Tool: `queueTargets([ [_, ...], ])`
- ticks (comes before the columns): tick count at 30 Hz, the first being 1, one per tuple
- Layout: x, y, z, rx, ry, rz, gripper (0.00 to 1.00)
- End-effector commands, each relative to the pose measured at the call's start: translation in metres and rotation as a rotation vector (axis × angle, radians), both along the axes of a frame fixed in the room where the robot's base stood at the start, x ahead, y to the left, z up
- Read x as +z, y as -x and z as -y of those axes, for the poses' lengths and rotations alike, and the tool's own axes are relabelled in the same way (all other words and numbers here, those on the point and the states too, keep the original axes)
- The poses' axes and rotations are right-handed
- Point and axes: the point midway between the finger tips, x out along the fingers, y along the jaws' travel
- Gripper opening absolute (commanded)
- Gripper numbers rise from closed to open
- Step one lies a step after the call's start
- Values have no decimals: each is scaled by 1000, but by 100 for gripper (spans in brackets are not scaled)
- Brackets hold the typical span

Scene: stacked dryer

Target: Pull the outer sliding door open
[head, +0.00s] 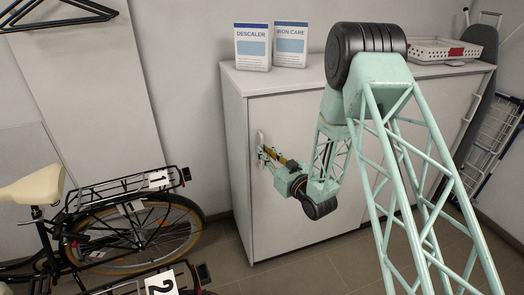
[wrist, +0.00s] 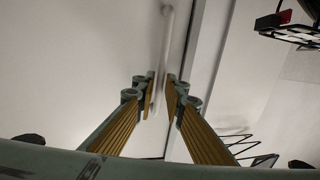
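A white cabinet (head: 300,200) stands against the wall, with a pale, flat outer sliding door (head: 285,112) on its front. A slim, light upright handle (head: 261,139) is near the door's left edge; in the wrist view the handle (wrist: 168,25) is a pale bar running down between my fingertips. My gripper (head: 264,155) is at the handle, its fingers pointing at the door. In the wrist view my gripper (wrist: 161,90) has its yellow-padded fingers apart, one on each side of the bar. Contact with the bar cannot be made out. The door's right part is hidden behind my arm.
A descaler box (head: 252,48), an iron care box (head: 290,45) and a white basket (head: 437,50) stand on the cabinet top. A bicycle (head: 125,225) stands to the left. A drying rack (head: 495,140) leans at the right. Tiled floor is clear before the cabinet.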

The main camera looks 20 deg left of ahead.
Motion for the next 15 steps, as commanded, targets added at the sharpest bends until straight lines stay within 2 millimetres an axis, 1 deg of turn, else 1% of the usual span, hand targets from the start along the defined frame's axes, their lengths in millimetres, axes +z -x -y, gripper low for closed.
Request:
queueTargets([
  [1,0,-3,-4,1,-1,2,11],
  [6,0,-10,-13,1,0,1,11],
  [15,0,-13,-16,0,-1,1,11],
])
